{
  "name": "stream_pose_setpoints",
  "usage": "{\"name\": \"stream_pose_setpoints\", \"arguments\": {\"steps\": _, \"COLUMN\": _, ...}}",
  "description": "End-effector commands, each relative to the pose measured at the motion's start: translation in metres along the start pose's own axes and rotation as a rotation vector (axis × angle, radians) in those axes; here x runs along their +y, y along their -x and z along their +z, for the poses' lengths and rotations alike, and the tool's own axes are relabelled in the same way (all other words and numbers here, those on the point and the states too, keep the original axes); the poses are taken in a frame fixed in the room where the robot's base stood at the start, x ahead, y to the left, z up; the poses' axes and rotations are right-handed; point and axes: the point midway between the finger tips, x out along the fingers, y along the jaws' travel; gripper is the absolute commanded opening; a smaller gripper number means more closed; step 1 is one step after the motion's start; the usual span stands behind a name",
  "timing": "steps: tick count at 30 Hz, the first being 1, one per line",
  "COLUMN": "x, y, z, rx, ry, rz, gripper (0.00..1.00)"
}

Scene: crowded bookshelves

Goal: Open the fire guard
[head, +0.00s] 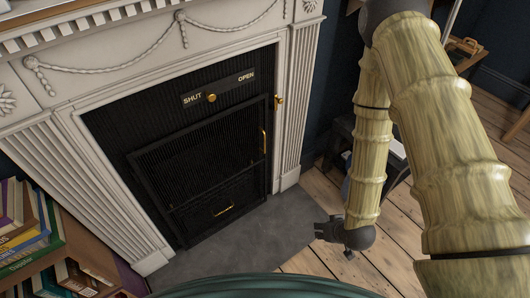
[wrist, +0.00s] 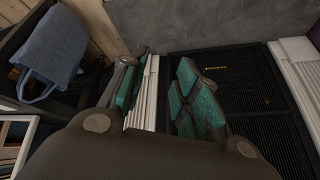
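The fire guard (head: 200,160) is a black mesh panel across the front of the fireplace, and it appears closed. It has an upright brass handle (head: 264,142) near its right edge. A lower brass handle (head: 223,210) sits near its bottom. My gripper (head: 322,231) is to the right of the guard, beyond the hearth's right edge and apart from both handles. In the wrist view its teal-padded fingers (wrist: 160,92) are spread with a gap and nothing held between them. The guard also shows right of the fingers there (wrist: 258,95), with one brass handle (wrist: 215,68).
A plate marked SHUT and OPEN with a brass knob (head: 211,97) is above the guard. The white mantel's right pillar (head: 297,95) stands between the guard and my arm. Books (head: 28,235) are at lower left. A blue bag (wrist: 55,48) shows at wrist-view left. The hearth (head: 250,235) is clear.

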Motion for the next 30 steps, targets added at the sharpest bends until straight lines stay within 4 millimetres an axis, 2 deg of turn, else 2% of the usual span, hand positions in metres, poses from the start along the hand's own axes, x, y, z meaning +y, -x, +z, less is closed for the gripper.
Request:
{"name": "stream_pose_setpoints", "arguments": {"steps": 1, "x": 0.001, "y": -0.022, "z": -0.009, "rx": 0.047, "ry": 0.016, "rz": -0.014, "gripper": 0.31}}
{"name": "stream_pose_setpoints", "arguments": {"steps": 3, "x": -0.001, "y": -0.035, "z": -0.030, "rx": 0.113, "ry": 0.038, "rz": -0.037, "gripper": 0.31}}
{"name": "stream_pose_setpoints", "arguments": {"steps": 12, "x": -0.016, "y": -0.078, "z": -0.112, "rx": 0.382, "ry": 0.137, "rz": -0.148, "gripper": 0.31}}
{"name": "stream_pose_setpoints", "arguments": {"steps": 21, "x": -0.038, "y": -0.096, "z": -0.183, "rx": 0.633, "ry": 0.241, "rz": -0.278, "gripper": 0.31}}
{"name": "stream_pose_setpoints", "arguments": {"steps": 30, "x": -0.066, "y": -0.095, "z": -0.237, "rx": 0.856, "ry": 0.354, "rz": -0.427, "gripper": 0.31}}
